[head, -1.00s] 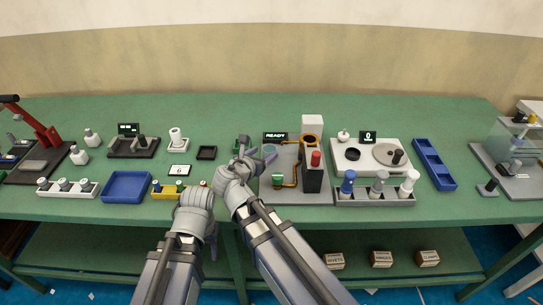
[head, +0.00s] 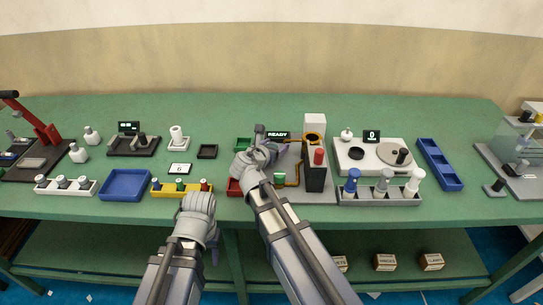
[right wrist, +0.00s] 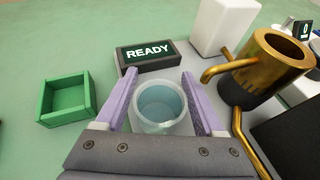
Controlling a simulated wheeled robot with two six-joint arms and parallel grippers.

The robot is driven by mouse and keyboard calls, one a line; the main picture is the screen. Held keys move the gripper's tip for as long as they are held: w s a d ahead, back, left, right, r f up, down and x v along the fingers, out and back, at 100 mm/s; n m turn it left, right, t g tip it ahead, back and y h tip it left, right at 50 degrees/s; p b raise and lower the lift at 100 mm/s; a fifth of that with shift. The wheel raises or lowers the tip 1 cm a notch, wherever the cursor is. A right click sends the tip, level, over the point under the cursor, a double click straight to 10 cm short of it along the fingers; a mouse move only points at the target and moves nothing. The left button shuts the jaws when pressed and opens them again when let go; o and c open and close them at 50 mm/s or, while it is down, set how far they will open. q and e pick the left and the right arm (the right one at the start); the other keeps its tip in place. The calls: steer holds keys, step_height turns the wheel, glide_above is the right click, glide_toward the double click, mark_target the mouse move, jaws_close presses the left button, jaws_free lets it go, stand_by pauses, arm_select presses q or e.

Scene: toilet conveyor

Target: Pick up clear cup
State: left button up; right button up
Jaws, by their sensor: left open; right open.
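The clear cup (right wrist: 160,108) stands upright between the two purple fingers of my right gripper (right wrist: 162,100) in the right wrist view. The fingers are open, one on each side of it, and small gaps seem to show. In the head view my right gripper (head: 259,134) hangs over the table near the READY display and hides the cup. My left gripper (head: 212,256) hangs low at the table's front edge, away from the cup. Its fingers are mostly hidden by the hand, and nothing shows in it.
The READY display (right wrist: 148,54) is just behind the cup. A green tray (right wrist: 66,100) is to its left, and a brass spout and pot (right wrist: 268,62) are to its right. A red tray (head: 234,187) and a yellow rack (head: 180,190) lie nearer the front.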

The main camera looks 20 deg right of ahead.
steer(key=shift+c, duration=0.2)
steer(key=c, duration=1)
arm_select(q)
steer(key=shift+r, duration=0.1)
arm_select(e)
steer(key=shift+c, duration=0.2)
